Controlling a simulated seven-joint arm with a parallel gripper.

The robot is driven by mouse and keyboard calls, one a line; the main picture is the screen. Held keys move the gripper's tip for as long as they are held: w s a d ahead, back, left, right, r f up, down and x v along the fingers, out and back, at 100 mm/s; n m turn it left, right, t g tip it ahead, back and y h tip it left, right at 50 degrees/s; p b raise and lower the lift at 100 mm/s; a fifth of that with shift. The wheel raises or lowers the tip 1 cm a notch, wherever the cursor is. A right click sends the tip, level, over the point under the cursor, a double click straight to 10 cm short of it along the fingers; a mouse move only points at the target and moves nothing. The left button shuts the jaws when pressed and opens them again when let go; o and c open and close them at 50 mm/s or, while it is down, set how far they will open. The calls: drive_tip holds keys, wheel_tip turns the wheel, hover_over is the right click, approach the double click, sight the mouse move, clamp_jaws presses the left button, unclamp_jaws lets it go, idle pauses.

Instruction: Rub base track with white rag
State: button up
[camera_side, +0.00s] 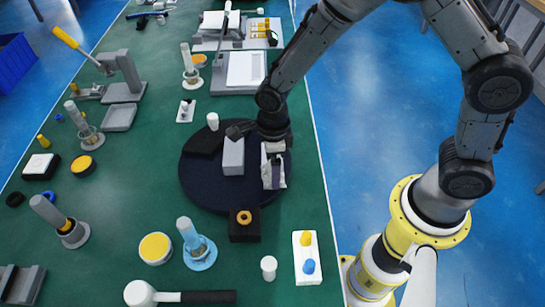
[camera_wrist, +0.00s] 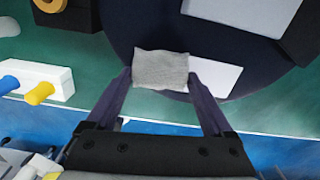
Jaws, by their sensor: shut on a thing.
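My gripper (camera_side: 273,168) is low over the right part of a dark round base (camera_side: 205,192) on the green table. In the wrist view my gripper (camera_wrist: 160,80) is shut on a crumpled pale grey-white rag (camera_wrist: 160,68), which spans between the fingertips. A flat white rectangle (camera_wrist: 216,78) shows beside and partly behind the rag, at the edge of the dark base (camera_wrist: 140,25). A grey-white block (camera_side: 233,157) stands on the base left of my gripper. I cannot tell which part is the base track, or whether the rag touches the surface.
A black block with an orange ring (camera_side: 244,232) sits at the base's front. A white block with yellow and blue knobs (camera_side: 307,258) stands front right. Cylinder stands, including one on a blue foot (camera_side: 196,245), and a yellow-topped round tin (camera_side: 155,248) stand around. The table's right edge is near.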

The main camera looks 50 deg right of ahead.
drive_tip(key=shift+w+r, duration=0.1)
drive_tip(key=shift+r, duration=4)
